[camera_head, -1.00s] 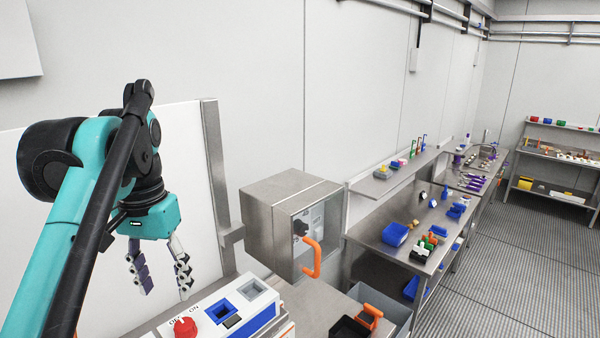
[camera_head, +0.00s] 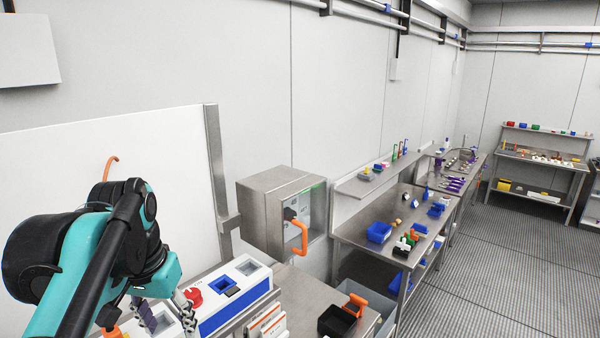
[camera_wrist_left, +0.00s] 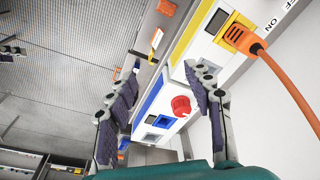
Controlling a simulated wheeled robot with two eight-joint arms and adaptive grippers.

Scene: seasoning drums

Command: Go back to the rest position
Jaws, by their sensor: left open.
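My left gripper (camera_head: 168,322) is low at the left in the head view, in front of the white and blue control box (camera_head: 235,290). Its two dark, padded fingers are apart with nothing between them. In the left wrist view the open fingers (camera_wrist_left: 160,85) frame the box's red knob (camera_wrist_left: 181,106), which lies beyond them; I see no contact. My teal and black left arm covers the lower left of the head view. Dark finger-like parts at the left edge of the wrist view may be my right gripper (camera_wrist_left: 12,72); their state is unclear.
An orange plug and cable (camera_wrist_left: 255,45) is at the box's yellow socket, near one finger. A steel cabinet with an orange handle (camera_head: 300,238) is on the wall. Shelved workbenches line the wall; the floor (camera_head: 490,270) at right is clear.

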